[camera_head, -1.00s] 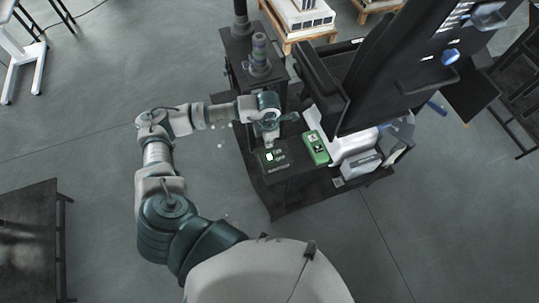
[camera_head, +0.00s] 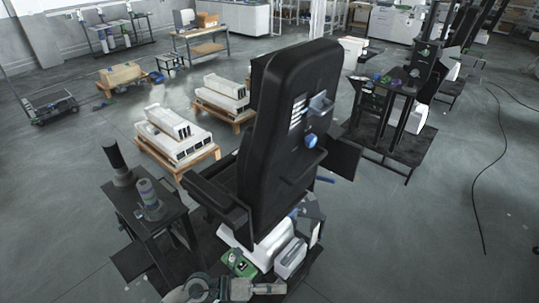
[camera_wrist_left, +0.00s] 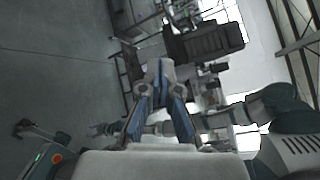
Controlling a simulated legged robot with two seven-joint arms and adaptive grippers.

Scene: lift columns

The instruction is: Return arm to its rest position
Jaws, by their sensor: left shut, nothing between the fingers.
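My left gripper (camera_head: 272,288) shows at the bottom edge of the head view, in front of the black column station. Most of its arm is cut off below the frame. In the left wrist view the fingers of the left gripper (camera_wrist_left: 160,72) come together at their tips, and nothing is held between them.
A green box (camera_head: 240,264) and a grey-white case (camera_head: 291,259) sit low beside the black seat-like column (camera_head: 288,130), close to my left gripper. A dark side table (camera_head: 150,220) stands left. Pallets with white parts (camera_head: 176,135) are beyond. Open floor lies right.

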